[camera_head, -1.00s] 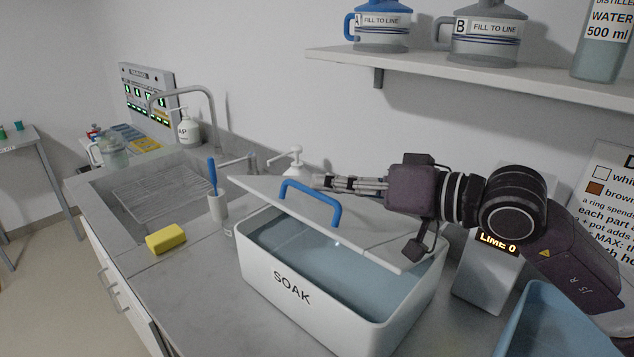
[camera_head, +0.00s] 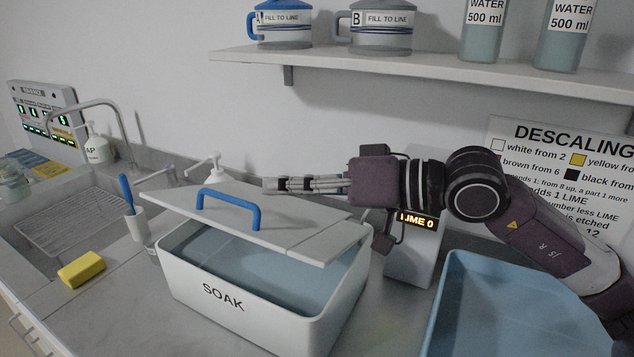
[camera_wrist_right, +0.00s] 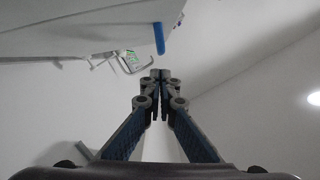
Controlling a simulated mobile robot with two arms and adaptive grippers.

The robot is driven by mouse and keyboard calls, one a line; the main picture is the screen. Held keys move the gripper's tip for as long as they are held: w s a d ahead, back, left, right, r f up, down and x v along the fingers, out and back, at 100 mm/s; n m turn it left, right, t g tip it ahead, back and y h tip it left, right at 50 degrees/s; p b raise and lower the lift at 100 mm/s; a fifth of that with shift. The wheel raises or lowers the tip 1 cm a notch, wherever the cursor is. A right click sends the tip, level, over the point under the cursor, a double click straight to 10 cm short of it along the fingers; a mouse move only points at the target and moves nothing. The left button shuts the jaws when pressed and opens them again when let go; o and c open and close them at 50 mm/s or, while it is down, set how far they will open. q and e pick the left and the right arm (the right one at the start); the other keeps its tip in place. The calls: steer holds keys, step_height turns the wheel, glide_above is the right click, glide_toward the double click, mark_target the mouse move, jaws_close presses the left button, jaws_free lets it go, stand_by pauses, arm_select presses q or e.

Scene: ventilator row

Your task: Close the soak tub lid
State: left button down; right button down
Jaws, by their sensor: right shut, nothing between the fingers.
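The soak tub (camera_head: 225,301) is a white box marked SOAK, with bluish liquid inside, on the counter in the head view. Its pale lid (camera_head: 294,234) is tilted open, with a gap along the front, and carries a blue handle (camera_head: 230,206). My right gripper (camera_head: 272,185) is shut and empty, pointing left just behind the lid and to the right of the handle. In the right wrist view the shut fingers (camera_wrist_right: 160,75) show below the lid's grey surface (camera_wrist_right: 80,28) and the blue handle (camera_wrist_right: 159,38). I cannot tell if they touch the lid. My left gripper is not in view.
A sink (camera_head: 60,228) and a yellow sponge (camera_head: 81,269) lie left of the tub. A blue tray (camera_head: 446,300) and a LIME display box (camera_head: 413,262) stand to the right. A shelf (camera_head: 420,69) with jugs and bottles hangs above my right arm.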

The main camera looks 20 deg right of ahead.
steer(key=v, duration=0.3)
steer(key=shift+s+d, duration=0.2)
steer(key=shift+d, duration=0.15)
steer(key=shift+v, duration=0.9)
steer(key=shift+s+d+r, duration=0.1)
steer(key=shift+s+d, duration=0.1)
steer(key=shift+s, duration=0.05)
